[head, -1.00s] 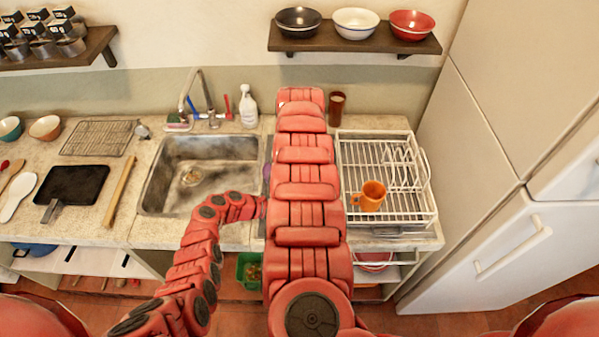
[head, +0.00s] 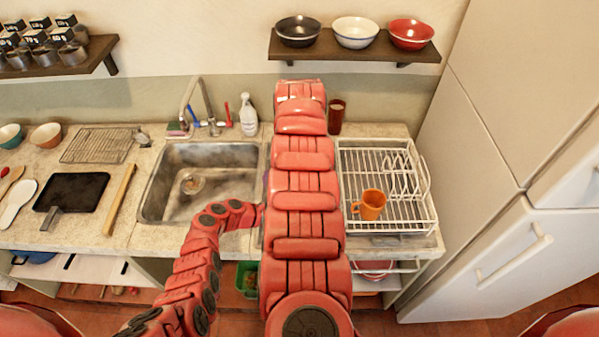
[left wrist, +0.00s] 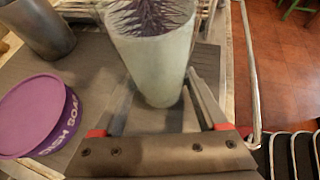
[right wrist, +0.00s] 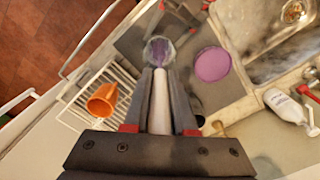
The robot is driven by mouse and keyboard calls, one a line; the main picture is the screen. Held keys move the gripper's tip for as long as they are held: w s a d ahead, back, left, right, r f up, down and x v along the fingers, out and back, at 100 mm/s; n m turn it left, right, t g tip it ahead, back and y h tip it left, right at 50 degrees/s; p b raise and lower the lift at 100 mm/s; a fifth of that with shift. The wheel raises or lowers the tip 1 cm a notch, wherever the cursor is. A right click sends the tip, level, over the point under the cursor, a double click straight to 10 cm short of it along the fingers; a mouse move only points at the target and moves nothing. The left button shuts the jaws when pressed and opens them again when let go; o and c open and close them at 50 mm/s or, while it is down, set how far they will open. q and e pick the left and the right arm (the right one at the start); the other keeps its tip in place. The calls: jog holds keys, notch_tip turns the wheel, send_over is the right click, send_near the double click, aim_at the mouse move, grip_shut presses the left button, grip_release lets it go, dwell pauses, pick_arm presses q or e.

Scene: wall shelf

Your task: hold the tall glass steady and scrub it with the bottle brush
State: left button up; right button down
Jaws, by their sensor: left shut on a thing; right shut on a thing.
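The tall glass (left wrist: 150,65), pale and see-through, stands upright on a grey mat in the left wrist view. My left gripper (left wrist: 160,98) is shut on it, one finger on each side. The purple bristles of the bottle brush (left wrist: 148,14) are inside the glass. In the right wrist view my right gripper (right wrist: 160,78) is shut on the brush's pale handle (right wrist: 160,112). The glass (right wrist: 159,50) lies beyond the fingertips, with the purple bristles in it. In the head view my right arm hides the glass, brush and both grippers.
A purple dish soap tub (left wrist: 35,112) and a metal cup (left wrist: 42,28) stand close to the glass. The sink (head: 200,180) is to the left. A white dish rack (head: 400,170) with an orange mug (head: 370,205) is to the right. A brown cup (head: 336,116) stands behind.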

jog(key=shift+f, duration=2.05)
jog(key=shift+r, duration=0.1)
jog(key=shift+r, duration=2.4)
jog(key=shift+f, duration=2.5)
jog(key=shift+r, duration=0.1)
